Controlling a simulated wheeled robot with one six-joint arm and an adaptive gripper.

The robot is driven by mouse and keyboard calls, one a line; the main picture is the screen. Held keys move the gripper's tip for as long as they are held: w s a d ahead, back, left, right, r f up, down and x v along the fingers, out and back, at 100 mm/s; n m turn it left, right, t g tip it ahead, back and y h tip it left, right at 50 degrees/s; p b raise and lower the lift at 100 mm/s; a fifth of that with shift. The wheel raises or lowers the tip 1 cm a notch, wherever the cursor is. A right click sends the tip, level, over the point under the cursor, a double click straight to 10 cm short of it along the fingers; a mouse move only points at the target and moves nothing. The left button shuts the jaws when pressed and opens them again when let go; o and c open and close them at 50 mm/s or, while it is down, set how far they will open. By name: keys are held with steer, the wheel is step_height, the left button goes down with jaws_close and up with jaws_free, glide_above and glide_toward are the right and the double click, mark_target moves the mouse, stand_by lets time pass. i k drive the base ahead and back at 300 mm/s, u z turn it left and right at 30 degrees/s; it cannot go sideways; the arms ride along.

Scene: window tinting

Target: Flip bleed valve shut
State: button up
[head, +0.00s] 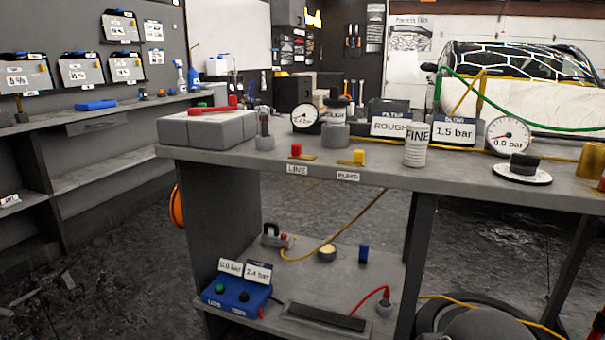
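The bleed valve (358,157) has a yellow upright knob on a flat brass-coloured piece. It stands near the front edge of the grey workbench (455,181). A small white label (347,177) on the bench edge below it seems to read BLEED, but the print is blurred. I cannot tell from this view whether the valve is open or shut. To its left is a similar valve with a red knob (296,150), above a label reading LINE (297,169). My gripper is not in view, and nothing is seen touching either valve.
Behind the valves stand a gauge (305,117), a ROUGH filter sign (389,124), a FINE canister (416,145) and a gauge reading 0.0 bar (508,136). A red-handled lever (215,107) lies on grey blocks (207,129) at left. The lower shelf holds a blue box (236,296).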

mark_target(358, 158)
steer(key=z, duration=2.55)
steer(key=k, duration=0.6)
steer(key=u, duration=2.35)
